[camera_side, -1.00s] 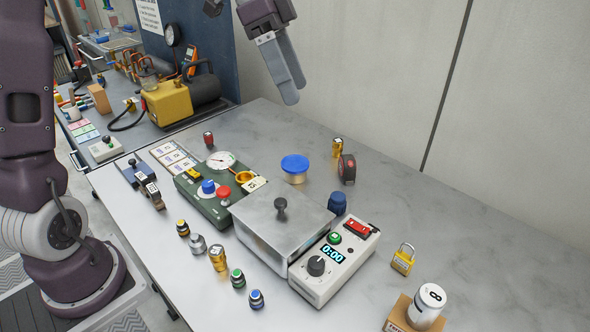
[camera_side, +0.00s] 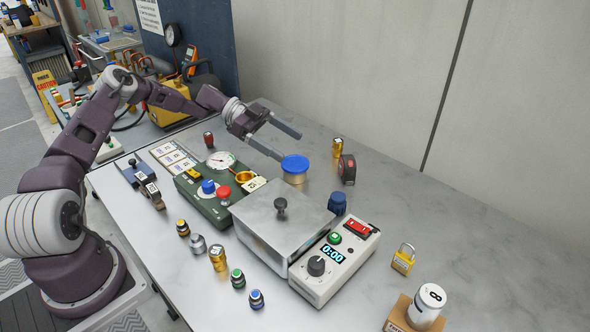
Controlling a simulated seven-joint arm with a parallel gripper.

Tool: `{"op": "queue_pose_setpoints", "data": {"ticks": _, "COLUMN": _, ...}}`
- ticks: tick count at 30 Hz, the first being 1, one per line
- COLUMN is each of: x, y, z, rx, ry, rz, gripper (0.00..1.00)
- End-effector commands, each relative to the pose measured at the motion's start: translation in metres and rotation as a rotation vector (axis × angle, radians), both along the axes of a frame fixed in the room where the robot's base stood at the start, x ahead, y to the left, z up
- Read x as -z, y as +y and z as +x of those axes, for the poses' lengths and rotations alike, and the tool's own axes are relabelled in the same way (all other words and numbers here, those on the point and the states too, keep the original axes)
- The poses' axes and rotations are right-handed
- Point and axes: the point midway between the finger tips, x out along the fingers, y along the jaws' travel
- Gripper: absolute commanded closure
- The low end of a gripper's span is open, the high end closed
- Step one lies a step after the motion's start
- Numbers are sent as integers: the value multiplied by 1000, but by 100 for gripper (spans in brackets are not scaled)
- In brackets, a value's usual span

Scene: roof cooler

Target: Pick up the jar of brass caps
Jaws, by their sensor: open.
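The jar of brass caps (camera_side: 294,178) looks to be the short clear jar with a wide blue lid and brass-coloured contents. It stands upright on the grey table behind the metal box. My gripper (camera_side: 291,145) is open and empty, low over the table, just behind and left of the jar. Its two fingers are spread and point right, towards the jar. The nearer fingertip shows close to the lid's left edge; I cannot tell whether it touches.
A brass cylinder (camera_side: 337,148) and a black tape measure (camera_side: 347,169) stand right of the jar. A metal box (camera_side: 270,222), a dark blue knob-like piece (camera_side: 338,203) and a green gauge panel (camera_side: 185,184) lie in front. The table's right side is mostly clear.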

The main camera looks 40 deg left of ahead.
Motion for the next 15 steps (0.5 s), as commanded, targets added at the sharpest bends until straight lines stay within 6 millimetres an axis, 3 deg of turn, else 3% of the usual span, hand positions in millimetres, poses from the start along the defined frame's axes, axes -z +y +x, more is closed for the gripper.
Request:
{"op": "queue_pose_setpoints", "data": {"ticks": 3, "x": 32, "y": -1, "z": 0, "rx": 0, "ry": 2, "rz": -1, "gripper": 12}}
{"op": "queue_pose_setpoints", "data": {"ticks": 8, "x": 44, "y": -14, "z": 4, "rx": 3, "ry": 1, "rz": 2, "gripper": 12}}
{"op": "queue_pose_setpoints", "data": {"ticks": 15, "x": 66, "y": -49, "z": 16, "rx": 3, "ry": 1, "rz": 1, "gripper": 12}}
